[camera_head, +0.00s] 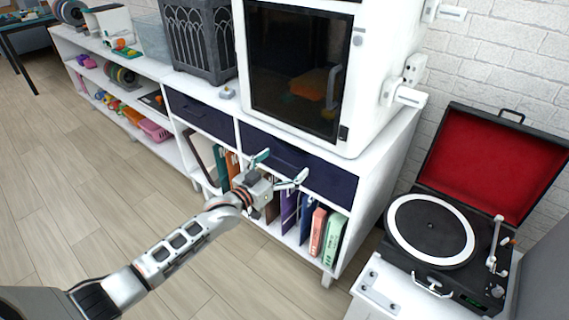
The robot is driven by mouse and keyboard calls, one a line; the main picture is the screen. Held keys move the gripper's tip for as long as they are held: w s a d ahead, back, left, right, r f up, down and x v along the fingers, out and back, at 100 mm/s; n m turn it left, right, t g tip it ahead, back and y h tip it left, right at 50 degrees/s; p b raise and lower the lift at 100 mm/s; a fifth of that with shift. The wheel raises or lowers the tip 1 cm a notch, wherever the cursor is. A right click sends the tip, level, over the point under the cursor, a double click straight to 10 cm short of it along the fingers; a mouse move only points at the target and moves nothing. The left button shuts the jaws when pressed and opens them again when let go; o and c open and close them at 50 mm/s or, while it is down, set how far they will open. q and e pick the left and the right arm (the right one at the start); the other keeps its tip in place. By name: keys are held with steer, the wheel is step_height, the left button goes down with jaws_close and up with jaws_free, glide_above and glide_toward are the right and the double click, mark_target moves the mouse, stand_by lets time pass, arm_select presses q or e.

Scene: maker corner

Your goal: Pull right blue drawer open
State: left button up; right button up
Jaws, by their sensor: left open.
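The right blue drawer (322,181) is a dark navy front in the white cabinet, below the white printer-like machine. It looks shut, flush with the cabinet. A second navy drawer (201,115) sits to its left and also looks shut. My left gripper (280,168) is open, in front of the right drawer's left-middle part, with its fingers spread. It hides part of the drawer's lower edge. I cannot tell whether the fingers touch the drawer or its handle. My right gripper is not in view.
The white enclosed machine (297,68) stands on the cabinet beside a dark grey lattice box (197,42). Books and folders (317,231) fill the shelf below the drawers. A record player (431,230) with a red-lined open lid stands at right. The wooden floor (150,215) before the cabinet is clear.

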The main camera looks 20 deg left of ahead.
arm_select(q)
steer(key=c, duration=1.3)
steer(key=shift+s+a+r+p, duration=0.2)
steer(key=shift+s+p, duration=0.2)
steer(key=shift+s, duration=0.15)
steer(key=shift+p+v, duration=6.4)
steer(key=shift+v, duration=10.2)
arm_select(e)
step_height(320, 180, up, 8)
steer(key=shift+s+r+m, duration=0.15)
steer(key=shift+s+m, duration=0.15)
arm_select(q)
steer(key=shift+d+f, duration=0.1)
steer(key=shift+d, duration=0.05)
steer(key=o, duration=1.2)
steer(key=shift+o, duration=0.5)
